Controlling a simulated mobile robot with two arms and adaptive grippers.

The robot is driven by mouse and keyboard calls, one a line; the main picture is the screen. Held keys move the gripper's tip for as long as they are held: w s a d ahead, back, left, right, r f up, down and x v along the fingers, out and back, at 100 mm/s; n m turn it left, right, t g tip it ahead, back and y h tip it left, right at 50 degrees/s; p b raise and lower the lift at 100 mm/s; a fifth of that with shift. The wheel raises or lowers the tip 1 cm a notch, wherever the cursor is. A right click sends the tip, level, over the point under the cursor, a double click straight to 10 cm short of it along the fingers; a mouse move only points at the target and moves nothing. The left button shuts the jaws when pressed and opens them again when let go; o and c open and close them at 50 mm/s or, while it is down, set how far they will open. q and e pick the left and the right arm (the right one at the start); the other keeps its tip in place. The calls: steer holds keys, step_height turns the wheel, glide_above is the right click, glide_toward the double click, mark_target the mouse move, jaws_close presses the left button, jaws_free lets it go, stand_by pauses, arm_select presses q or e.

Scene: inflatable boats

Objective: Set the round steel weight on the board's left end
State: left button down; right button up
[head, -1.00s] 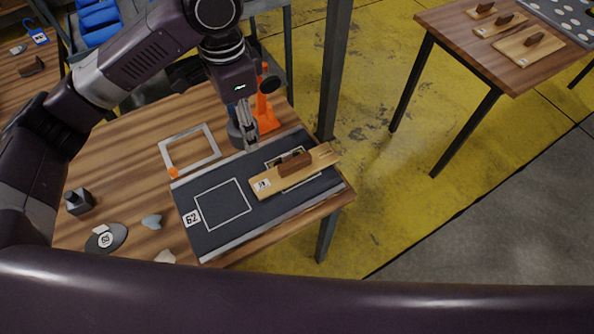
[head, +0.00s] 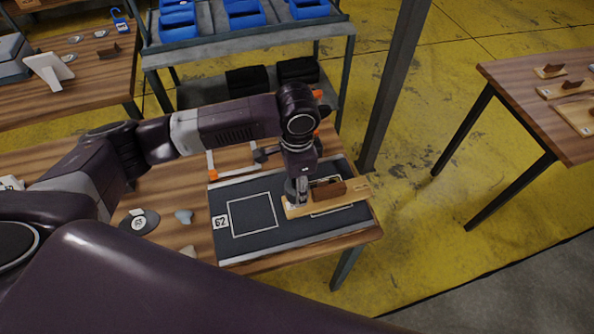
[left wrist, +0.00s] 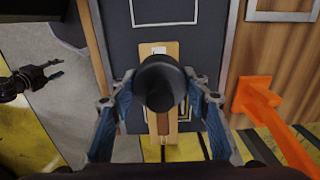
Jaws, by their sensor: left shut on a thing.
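The board (head: 350,193) is a pale wooden plank lying on the dark mat, with a brown block (head: 330,187) on it. It also shows in the left wrist view (left wrist: 172,50), with a white label near one end. My left gripper (head: 297,197) is over the board's left end, shut on the round steel weight. The weight is a dark cylinder between the fingers in the left wrist view (left wrist: 162,82). I cannot tell if it touches the board. My right gripper (left wrist: 55,70) shows in the left wrist view, open and empty, away from the board.
The dark mat (head: 232,200) has white outlined squares and a "62" label; its left square is empty. An orange stand (left wrist: 258,95) is beside the mat.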

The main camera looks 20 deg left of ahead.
arm_select(q)
steer(key=shift+f+p, duration=0.3)
steer(key=shift+f, duration=2.25)
steer(key=c, duration=1.1)
jaws_free()
steer(key=shift+r, duration=0.35)
step_height(320, 180, up, 12)
steer(key=shift+f+b, duration=0.25)
steer(key=shift+b, duration=0.85)
steer(key=shift+f, duration=0.1)
